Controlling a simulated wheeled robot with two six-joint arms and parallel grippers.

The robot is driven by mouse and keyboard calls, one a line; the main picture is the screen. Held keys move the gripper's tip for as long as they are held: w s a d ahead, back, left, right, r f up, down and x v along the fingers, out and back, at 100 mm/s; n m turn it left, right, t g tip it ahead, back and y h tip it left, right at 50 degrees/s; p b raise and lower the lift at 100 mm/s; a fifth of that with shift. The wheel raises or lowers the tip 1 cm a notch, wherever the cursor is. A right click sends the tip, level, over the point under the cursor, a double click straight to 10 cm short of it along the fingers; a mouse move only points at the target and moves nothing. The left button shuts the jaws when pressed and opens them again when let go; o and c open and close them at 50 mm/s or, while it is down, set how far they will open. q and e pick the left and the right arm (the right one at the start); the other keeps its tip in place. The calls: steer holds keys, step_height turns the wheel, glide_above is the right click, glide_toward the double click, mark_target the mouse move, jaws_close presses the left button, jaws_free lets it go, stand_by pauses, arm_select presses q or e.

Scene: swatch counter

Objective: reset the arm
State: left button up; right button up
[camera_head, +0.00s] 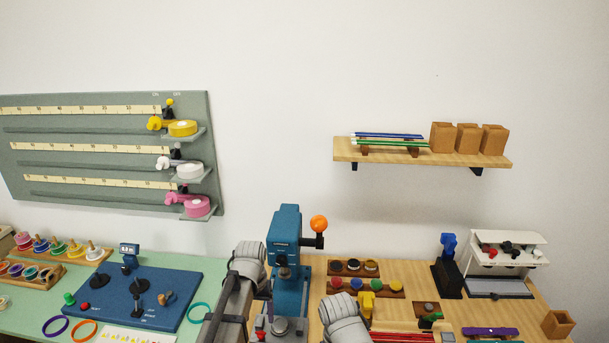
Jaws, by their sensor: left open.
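My left arm rises from the bottom edge, left of centre, with a grey rounded joint. My left gripper (240,291) is the dark part near that joint; it is open, and I see nothing held in it. It shows close to the left side of the blue press (287,250) and in front of the green mat. Part of my right arm, a grey rounded link, shows at the bottom centre. My right gripper is not in view.
The press has an orange-knobbed lever (319,224). A dark blue board (190,290) with small fittings lies left. A green wall panel (120,192) hangs above. A wooden shelf (350,151) hangs right. A white stand (507,238) and several small items crowd the right counter.

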mark_target(261, 332)
arm_select(q)
steer(key=shift+f+b, duration=3.15)
steer(key=shift+f, duration=0.35)
steer(key=shift+r, duration=0.1)
step_height(261, 332, up, 8)
steer(key=p, duration=0.8)
steer(key=shift+r, duration=0.1)
step_height(261, 332, down, 9)
steer(key=b, duration=0.8)
steer(key=shift+r, duration=0.3)
steer(key=m, duration=0.2)
steer(key=shift+r+m, duration=0.1)
steer(key=shift+m, duration=0.2)
step_height(261, 332, up, 8)
steer(key=p, duration=0.8)
steer(key=n, duration=0.6)
steer(key=shift+d+n, duration=0.1)
steer(key=shift+n, duration=0.3)
